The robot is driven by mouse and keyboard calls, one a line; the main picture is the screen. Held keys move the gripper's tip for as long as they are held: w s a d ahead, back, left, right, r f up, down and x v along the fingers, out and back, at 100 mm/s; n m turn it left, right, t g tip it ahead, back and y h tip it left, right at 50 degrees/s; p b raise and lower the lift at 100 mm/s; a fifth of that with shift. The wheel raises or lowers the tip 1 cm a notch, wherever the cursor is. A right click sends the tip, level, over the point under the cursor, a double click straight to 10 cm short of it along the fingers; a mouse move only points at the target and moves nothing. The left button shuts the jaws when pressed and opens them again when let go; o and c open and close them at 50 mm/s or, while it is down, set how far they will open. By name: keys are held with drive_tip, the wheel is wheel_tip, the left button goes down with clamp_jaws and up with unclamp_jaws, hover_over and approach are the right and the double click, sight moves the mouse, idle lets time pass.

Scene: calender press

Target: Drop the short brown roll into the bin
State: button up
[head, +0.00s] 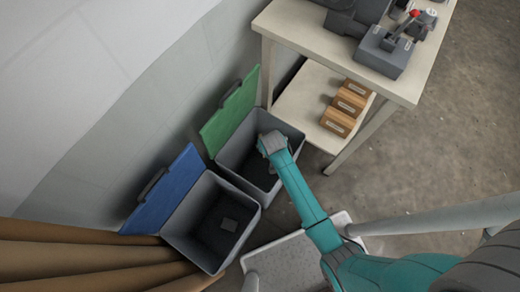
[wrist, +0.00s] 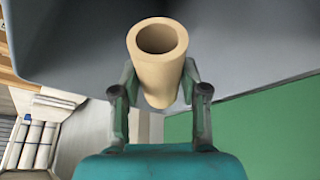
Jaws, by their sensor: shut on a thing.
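The short brown roll (wrist: 156,62) is a light tan hollow tube, with its open end showing in the wrist view. My gripper (wrist: 160,80) is shut on it, with one finger on each side. In the head view my gripper (head: 268,146) is over the opening of the grey bin with the raised green lid (head: 232,112). The roll cannot be made out in the head view. The grey bin wall (wrist: 260,45) and green lid (wrist: 262,128) also show around the roll in the wrist view.
A second grey bin (head: 248,222) with a raised blue lid (head: 163,190) stands beside it, a small dark piece inside. Long brown rolls (head: 80,257) lie at lower left. A table (head: 285,22) with a lower shelf of cartons (head: 346,106) stands to the right.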

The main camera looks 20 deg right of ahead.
drive_tip(key=o, duration=1)
drive_tip(key=shift+r, duration=0.1)
drive_tip(key=v, duration=1.1)
drive_tip(key=shift+s+a+r, duration=0.15)
drive_tip(key=shift+s+r, duration=0.05)
drive_tip(key=shift+r, duration=0.1)
